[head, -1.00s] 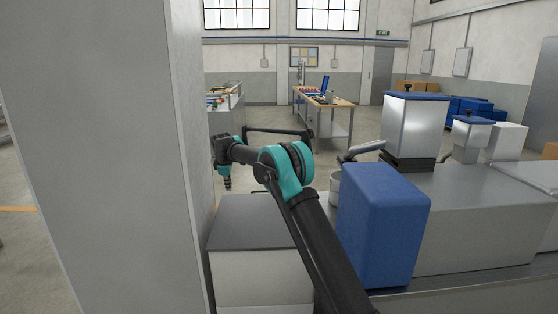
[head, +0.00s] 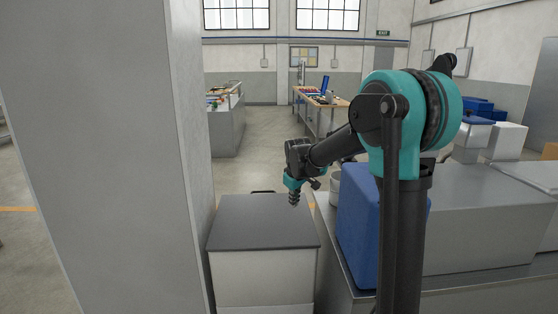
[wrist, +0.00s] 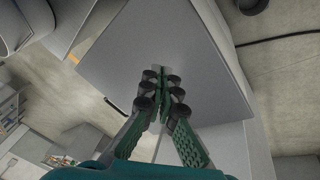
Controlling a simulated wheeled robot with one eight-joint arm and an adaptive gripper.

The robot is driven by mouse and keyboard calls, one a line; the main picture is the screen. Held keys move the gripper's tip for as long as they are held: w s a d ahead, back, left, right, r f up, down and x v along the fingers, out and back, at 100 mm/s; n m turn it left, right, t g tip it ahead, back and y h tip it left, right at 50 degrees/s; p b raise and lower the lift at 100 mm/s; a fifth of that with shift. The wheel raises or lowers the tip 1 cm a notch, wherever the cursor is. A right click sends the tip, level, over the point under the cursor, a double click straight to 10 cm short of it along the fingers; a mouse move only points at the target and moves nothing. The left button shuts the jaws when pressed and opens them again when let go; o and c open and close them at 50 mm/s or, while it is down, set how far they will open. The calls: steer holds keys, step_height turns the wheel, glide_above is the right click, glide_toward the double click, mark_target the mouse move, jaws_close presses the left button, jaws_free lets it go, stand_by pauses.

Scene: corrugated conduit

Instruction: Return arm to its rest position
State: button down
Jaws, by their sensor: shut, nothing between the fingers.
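My arm is folded up at the right of the head view, with its teal elbow raised high. My gripper (head: 294,198) points down above the grey-topped cabinet (head: 262,222). In the wrist view my gripper (wrist: 161,92) shows its two green fingers meeting at the tips, shut and empty. The grey cabinet top (wrist: 165,40) lies beyond the fingertips. The gripper appears to be clear of the cabinet top.
A tall grey pillar (head: 115,150) stands close on the left. A blue block-shaped housing (head: 355,225) and a metal bench (head: 480,215) stand on the right, partly behind my arm. Workbenches (head: 225,130) are farther back. Open floor (head: 265,150) lies between.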

steer(key=s+d+f+m, duration=0.2)
steer(key=s+d+f, duration=0.2)
steer(key=s, duration=0.7)
steer(key=s+d+f+m, duration=0.3)
steer(key=s+d+f, duration=0.1)
steer(key=s, duration=0.7)
steer(key=s+d+f+m, duration=0.3)
steer(key=s+d, duration=0.2)
steer(key=s, duration=0.6)
steer(key=shift+d+f, duration=0.2)
steer(key=shift+f, duration=0.2)
